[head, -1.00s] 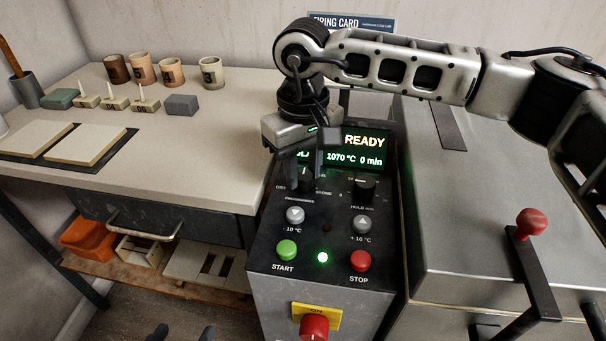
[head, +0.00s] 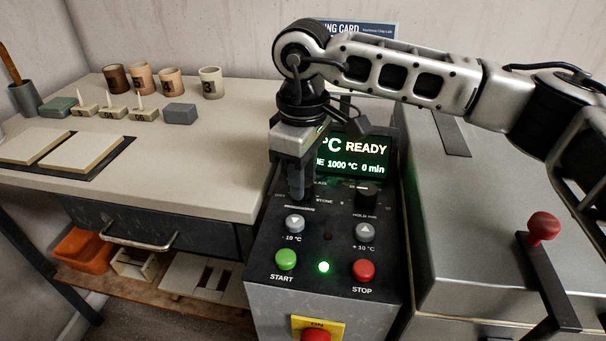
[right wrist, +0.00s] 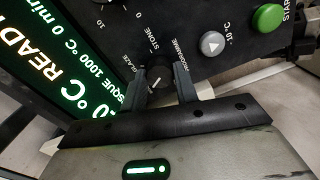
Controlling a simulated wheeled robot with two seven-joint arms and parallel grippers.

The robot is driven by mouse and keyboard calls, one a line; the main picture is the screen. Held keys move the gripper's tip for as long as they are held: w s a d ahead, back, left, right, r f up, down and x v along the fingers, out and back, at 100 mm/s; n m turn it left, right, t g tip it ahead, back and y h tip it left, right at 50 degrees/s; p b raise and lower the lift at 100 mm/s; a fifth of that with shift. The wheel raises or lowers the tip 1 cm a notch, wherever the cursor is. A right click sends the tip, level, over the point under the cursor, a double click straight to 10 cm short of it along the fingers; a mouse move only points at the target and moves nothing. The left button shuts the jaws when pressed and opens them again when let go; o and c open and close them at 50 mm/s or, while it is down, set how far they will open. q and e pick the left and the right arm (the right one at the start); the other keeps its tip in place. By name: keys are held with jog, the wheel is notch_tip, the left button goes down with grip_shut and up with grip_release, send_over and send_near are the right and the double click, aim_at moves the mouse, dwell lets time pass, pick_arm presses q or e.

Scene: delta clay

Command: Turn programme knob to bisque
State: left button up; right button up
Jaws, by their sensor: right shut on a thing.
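The programme knob (right wrist: 159,74) is a small black knob on the dark kiln control panel (head: 262,238), with a pale pointer mark. My right gripper (head: 299,188) points down over it and hides it in the head view. In the right wrist view my right gripper (right wrist: 160,82) has a finger on each side of the knob, shut on it. STONE and GLAZE labels show beside it. The green display (head: 352,158) reads READY, 1000 °C and 0 min; the right wrist view shows the display (right wrist: 62,75) with part of the word BISQUE. My left gripper is out of view.
The hold knob (head: 366,195) stands right of my gripper. Grey buttons (head: 294,224), a green START button (head: 286,259) and a red STOP button (head: 363,270) sit lower on the panel. A worktable (head: 220,140) is at left, the kiln (head: 455,215) at right.

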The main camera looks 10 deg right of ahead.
dwell(0.3)
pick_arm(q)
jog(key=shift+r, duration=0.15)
pick_arm(e)
jog(key=o, duration=1)
jog(key=shift+c, duration=0.2)
jog(key=shift+r, duration=0.1)
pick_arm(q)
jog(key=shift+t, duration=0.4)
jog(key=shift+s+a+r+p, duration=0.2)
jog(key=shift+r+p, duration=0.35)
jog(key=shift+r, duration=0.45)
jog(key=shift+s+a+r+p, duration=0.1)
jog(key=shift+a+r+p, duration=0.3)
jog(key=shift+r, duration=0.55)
pick_arm(e)
notch_tip(320, 180, up, 16)
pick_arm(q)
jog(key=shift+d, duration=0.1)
